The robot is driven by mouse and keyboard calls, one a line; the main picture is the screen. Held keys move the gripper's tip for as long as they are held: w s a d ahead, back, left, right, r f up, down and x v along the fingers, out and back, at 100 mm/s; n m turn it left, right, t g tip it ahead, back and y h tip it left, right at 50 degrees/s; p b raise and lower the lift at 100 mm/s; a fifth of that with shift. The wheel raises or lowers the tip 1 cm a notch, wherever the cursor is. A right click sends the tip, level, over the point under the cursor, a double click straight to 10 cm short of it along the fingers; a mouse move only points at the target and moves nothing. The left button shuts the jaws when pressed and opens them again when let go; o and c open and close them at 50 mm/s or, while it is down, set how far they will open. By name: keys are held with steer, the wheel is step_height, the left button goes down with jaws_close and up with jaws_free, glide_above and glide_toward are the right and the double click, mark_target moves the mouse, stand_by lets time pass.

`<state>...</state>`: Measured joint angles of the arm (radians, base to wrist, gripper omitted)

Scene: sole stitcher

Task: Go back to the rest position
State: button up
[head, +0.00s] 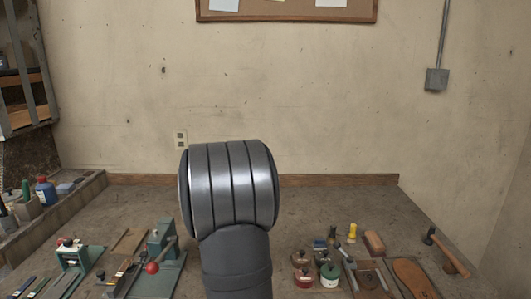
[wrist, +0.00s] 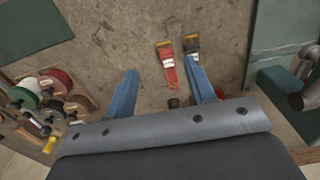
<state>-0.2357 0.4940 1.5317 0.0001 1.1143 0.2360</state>
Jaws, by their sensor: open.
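My gripper (wrist: 161,66) shows in the wrist view with its two blue fingers spread wide apart and nothing held between them. It points at the worn bench top (wrist: 120,30). A red tube-like item (wrist: 169,66) lies beyond, near the right finger, with a dark and yellow one (wrist: 191,45) beside it. In the head view my arm rises in the middle and the gripper is not visible. The arm hides part of the bench behind it.
A green machine (head: 161,243) with a red-knobbed lever stands left of my arm. Several thread spools (head: 329,272), a brown sole (head: 411,277) and a hammer (head: 447,252) lie on the right. A smaller green device (head: 71,256) is at left. The bench's back is mostly clear.

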steer(key=shift+w+a+f, duration=0.15)
steer(key=shift+a+f, duration=0.3)
steer(key=shift+a, duration=0.25)
steer(key=shift+w+a+f, duration=0.1)
steer(key=shift+a+f, duration=0.35)
steer(key=shift+a, duration=0.25)
